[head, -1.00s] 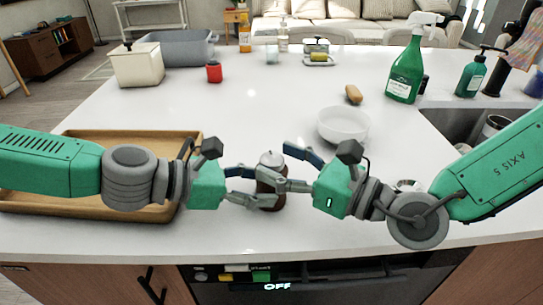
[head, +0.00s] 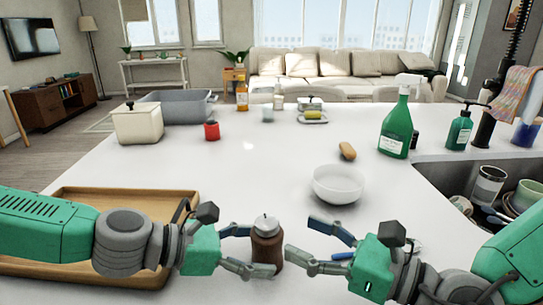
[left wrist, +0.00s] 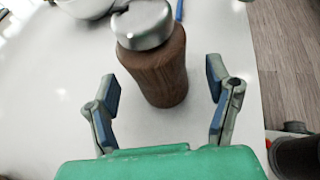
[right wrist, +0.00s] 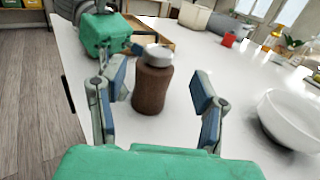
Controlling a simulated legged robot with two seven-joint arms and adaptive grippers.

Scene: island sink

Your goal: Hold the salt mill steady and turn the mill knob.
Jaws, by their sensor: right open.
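The salt mill (head: 267,248) stands upright on the white counter, with a brown wooden body and a silver top knob (head: 265,224). My left gripper (head: 249,250) is open at the mill's left side. In the left wrist view the mill (left wrist: 158,70) stands between its spread fingertips, with gaps on both sides. My right gripper (head: 298,240) is open and empty to the right of the mill, apart from it. The right wrist view shows the mill (right wrist: 153,85) ahead, between the spread fingers, and the knob (right wrist: 159,53).
A wooden tray (head: 75,192) lies under my left arm. A white bowl (head: 338,184) stands behind my right gripper. A thin blue object (left wrist: 179,10) lies on the counter. The sink (head: 480,182) with dishes is at the right.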

